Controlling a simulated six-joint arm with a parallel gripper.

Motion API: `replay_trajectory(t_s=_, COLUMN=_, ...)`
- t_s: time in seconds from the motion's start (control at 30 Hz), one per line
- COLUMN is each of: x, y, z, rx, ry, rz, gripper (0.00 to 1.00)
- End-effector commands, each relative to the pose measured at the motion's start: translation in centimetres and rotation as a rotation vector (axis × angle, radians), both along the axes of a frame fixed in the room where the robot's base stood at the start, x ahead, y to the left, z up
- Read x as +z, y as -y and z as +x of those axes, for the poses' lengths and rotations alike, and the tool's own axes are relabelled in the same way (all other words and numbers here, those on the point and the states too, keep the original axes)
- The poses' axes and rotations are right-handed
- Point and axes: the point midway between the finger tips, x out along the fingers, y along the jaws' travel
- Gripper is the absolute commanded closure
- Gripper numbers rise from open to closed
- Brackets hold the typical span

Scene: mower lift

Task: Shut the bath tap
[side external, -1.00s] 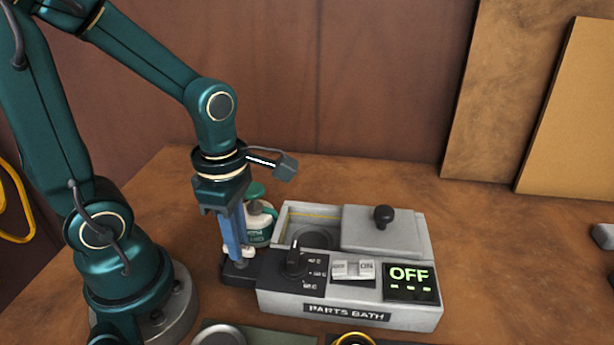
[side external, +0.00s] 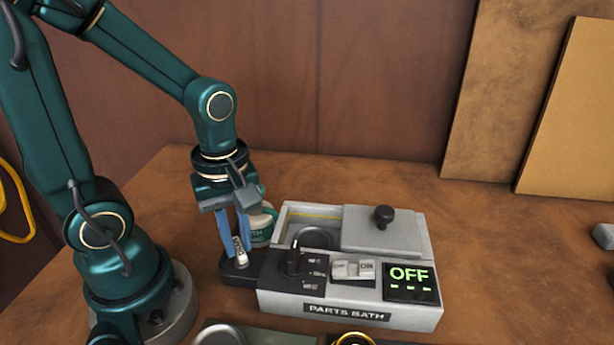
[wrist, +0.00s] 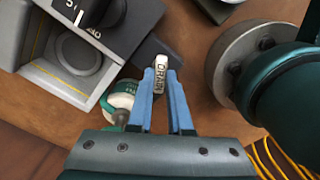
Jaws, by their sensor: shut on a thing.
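The bath tap is a small pale lever marked DRAIN (wrist: 154,77) on a dark block at the left end of the parts bath (side external: 350,303). The lever also shows in the side view (side external: 241,254). My gripper (side external: 235,248), with blue fingers, points down over the block and is shut on the lever. In the wrist view, my gripper (wrist: 162,82) has one finger on each side of the lever's end. The bath's display (side external: 409,275) reads OFF.
A black knob (side external: 293,260) and a white rocker switch (side external: 353,269) are on the bath's front panel. A grey lid with a black knob (side external: 383,216) covers its right part. A white and green bottle (side external: 262,227) stands close behind my gripper.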

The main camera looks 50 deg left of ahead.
Motion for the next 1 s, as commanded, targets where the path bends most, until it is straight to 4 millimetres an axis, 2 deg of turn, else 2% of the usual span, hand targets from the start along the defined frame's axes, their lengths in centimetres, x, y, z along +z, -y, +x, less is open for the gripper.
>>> replay_trajectory(t_s=0.5, x=0.06, y=-0.02, z=0.01, rx=-0.445, ry=0.0, rz=0.001, gripper=1.0)
replay_trajectory(t_s=0.7, x=0.06, y=-0.02, z=0.01, rx=-0.555, ry=0.0, rz=0.001, gripper=1.0)
replay_trajectory(t_s=1.0, x=0.06, y=-0.02, z=0.01, rx=-0.629, ry=0.0, rz=0.001, gripper=1.0)
